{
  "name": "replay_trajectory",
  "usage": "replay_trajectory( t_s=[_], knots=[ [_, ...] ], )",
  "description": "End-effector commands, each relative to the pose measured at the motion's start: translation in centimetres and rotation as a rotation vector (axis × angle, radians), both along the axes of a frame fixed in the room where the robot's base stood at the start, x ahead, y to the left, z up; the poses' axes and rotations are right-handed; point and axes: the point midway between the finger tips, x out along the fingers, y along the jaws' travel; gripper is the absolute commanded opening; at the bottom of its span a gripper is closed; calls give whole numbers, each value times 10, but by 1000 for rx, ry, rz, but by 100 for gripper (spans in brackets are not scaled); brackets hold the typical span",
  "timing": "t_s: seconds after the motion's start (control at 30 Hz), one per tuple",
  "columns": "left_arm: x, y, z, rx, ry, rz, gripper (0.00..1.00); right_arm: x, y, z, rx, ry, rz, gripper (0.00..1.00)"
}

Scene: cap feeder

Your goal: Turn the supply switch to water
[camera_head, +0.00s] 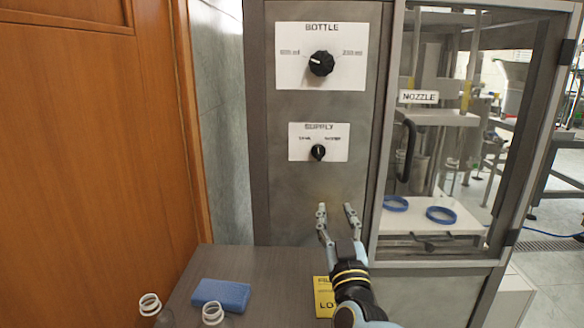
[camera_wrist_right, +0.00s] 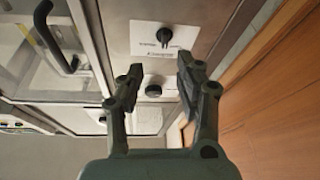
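The supply switch (camera_head: 317,152) is a small black knob on a white plate marked SUPPLY, on the grey metal panel. Small labels stand at its upper left and right, too small to read surely; which one its pointer faces I cannot tell. The switch also shows near the top of the right wrist view (camera_wrist_right: 164,37), where the picture is turned over. My right gripper (camera_head: 336,207) is open and empty, below the switch and apart from it in the head view. Its two fingers (camera_wrist_right: 160,80) are spread in the wrist view. My left gripper is not in view.
A larger bottle knob (camera_head: 321,63) sits above the switch. A glass cabinet with a handle (camera_head: 405,150) and blue rings (camera_head: 440,215) is at right. The table (camera_head: 265,270) below holds a blue block (camera_head: 221,294), clear bottles (camera_head: 213,314) and a yellow label (camera_head: 323,297). A wooden door stands left.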

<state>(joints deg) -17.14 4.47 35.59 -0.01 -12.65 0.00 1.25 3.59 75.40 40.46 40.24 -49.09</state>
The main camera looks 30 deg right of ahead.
Motion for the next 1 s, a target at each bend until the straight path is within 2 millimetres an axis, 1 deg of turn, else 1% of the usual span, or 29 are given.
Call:
replay_trajectory(
  t_s=[0.03,0.07,0.13,0.2,0.37,0.5,0.7,0.83,1.0],
  knots=[
    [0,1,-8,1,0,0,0,15,-8,0,20,-38,-37,36],
    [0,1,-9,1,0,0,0,22,-11,3,30,-49,-47,36],
    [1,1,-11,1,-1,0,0,36,-11,14,34,-69,-46,36],
    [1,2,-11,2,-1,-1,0,45,-11,27,35,-92,-44,36],
    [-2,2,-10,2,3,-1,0,62,-19,38,34,-98,-43,36],
    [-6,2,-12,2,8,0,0,85,-32,49,32,-99,-42,36],
    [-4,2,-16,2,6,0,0,114,-48,62,33,-98,-42,36],
    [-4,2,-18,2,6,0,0,127,-54,67,33,-95,-41,36],
    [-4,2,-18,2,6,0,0,132,-58,70,33,-95,-41,36]
  ],
)
